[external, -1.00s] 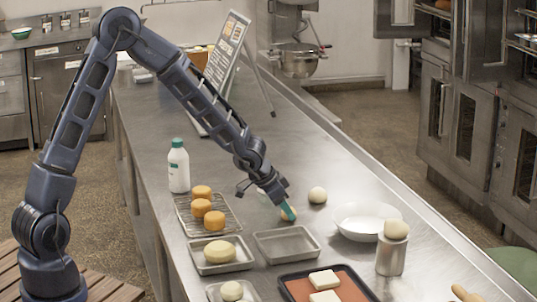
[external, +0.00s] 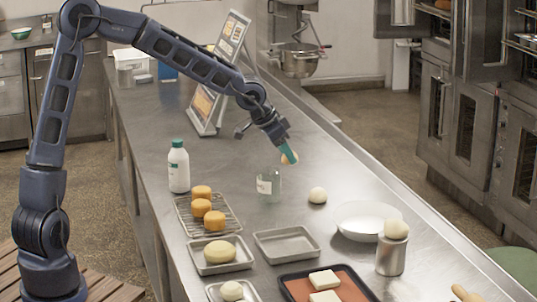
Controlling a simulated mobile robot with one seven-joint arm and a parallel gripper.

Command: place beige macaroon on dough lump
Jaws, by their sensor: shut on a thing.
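My gripper (external: 286,152), with teal fingertips, is shut on a small beige round thing, which looks like the beige macaroon (external: 291,158). It holds this in the air above the steel counter, up and right of a glass jar. The macaroon is partly covered by the fingers. A pale round ball (external: 317,195), which may be the dough lump, lies on the bare counter below and right of my gripper. A similar pale ball (external: 396,229) rests on top of a metal can (external: 390,258). I cannot tell for certain which is the dough lump.
The glass jar (external: 268,186) stands below my gripper. A white bottle (external: 178,166), a rack (external: 184,220) of orange cakes and an empty tray (external: 287,244) are nearby. A white bowl (external: 350,231) is right. A sign stand (external: 215,95) is behind. Counter around the pale ball is clear.

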